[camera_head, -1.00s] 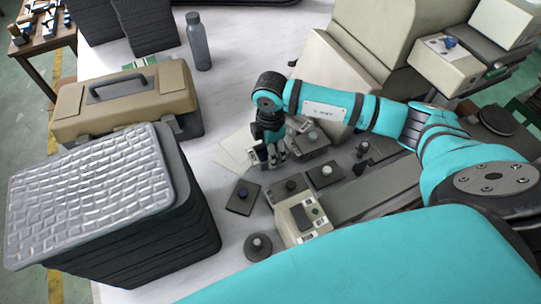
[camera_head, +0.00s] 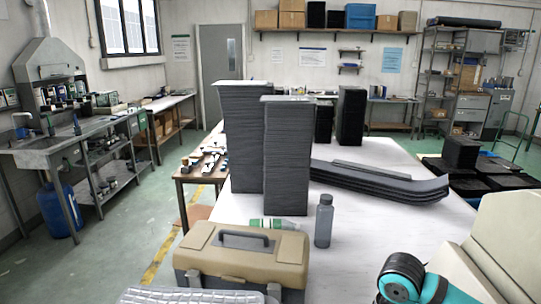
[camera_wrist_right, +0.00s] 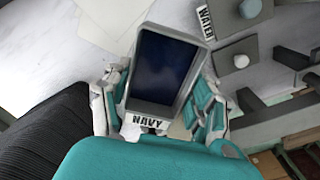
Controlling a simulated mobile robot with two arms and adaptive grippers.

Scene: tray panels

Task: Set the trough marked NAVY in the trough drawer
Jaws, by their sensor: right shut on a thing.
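The trough marked NAVY (camera_wrist_right: 163,68) is a small grey open box with a dark blue inside and a white label on its near end. It shows in the right wrist view, with its open side toward the camera. My right gripper (camera_wrist_right: 160,98) is shut on it, with a finger along each long side. In the head view only a teal joint of an arm of mine shows at the bottom right, and neither gripper is in sight. I cannot make out the trough drawer in either view.
In the wrist view, grey plates with round knobs (camera_wrist_right: 236,55) and a partly readable label lie beyond the trough. In the head view, a tan toolbox (camera_head: 235,262), a grey bottle (camera_head: 324,222) and tall dark stacks (camera_head: 287,160) stand on the white table (camera_head: 375,225).

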